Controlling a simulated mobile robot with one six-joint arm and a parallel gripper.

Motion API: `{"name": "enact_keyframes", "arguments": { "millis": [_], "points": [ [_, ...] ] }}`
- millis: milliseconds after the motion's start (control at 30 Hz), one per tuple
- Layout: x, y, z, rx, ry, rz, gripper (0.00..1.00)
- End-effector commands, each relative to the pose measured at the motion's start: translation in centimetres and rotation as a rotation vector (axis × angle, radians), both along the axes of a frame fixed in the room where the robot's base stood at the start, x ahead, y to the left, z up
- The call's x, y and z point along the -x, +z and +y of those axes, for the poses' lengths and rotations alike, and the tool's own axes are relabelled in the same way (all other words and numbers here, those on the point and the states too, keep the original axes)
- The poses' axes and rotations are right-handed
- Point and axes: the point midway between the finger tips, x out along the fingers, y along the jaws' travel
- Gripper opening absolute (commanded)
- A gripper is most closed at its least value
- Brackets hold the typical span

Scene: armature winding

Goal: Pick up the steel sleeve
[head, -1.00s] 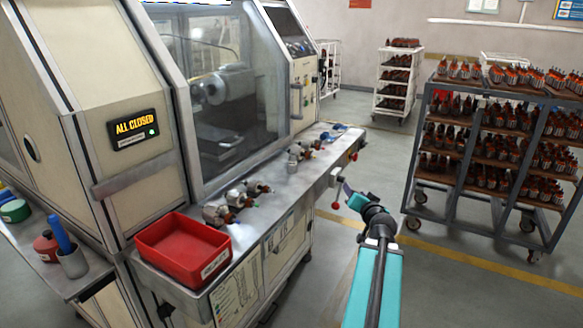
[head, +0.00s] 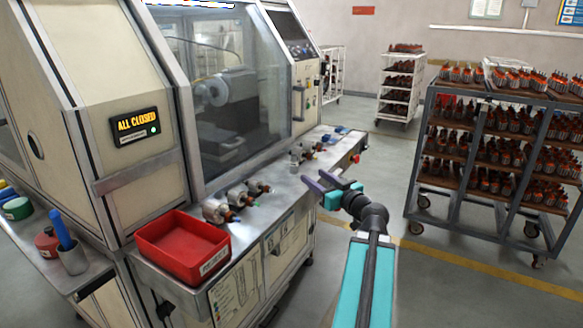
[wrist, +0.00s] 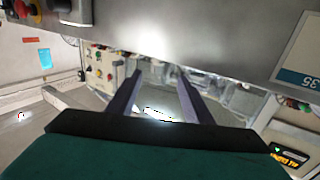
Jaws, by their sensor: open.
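My gripper (head: 316,181) is at the front edge of the machine's steel ledge (head: 282,195), in the middle of the head view. Its two dark purple fingers are apart with nothing between them, as the wrist view also shows (wrist: 160,76). Several metal-and-copper armature parts (head: 236,198) lie on the ledge to the left of the gripper. A small group of grey metal parts (head: 298,154) stands farther back on the ledge, beyond the gripper. I cannot tell which of these, if any, is the steel sleeve.
A red bin (head: 182,246) sits at the ledge's near end. A grey cup with a blue-handled tool (head: 72,262) stands on the left shelf. A loaded rack trolley (head: 490,150) stands at right. The floor between is clear.

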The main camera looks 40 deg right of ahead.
Motion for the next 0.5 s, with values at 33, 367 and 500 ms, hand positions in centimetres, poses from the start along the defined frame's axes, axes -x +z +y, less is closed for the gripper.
{"name": "enact_keyframes", "arguments": {
  "millis": [33, 367, 500],
  "points": [
    [0.06, 0.0, -0.1, 0.0, -0.001, 0.0, 0.46],
    [-0.03, 0.1, -0.37, -0.003, -0.005, 0.0, 0.46],
    [-0.53, 0.23, -0.55, -0.004, -0.005, 0.001, 0.46]
  ]
}}
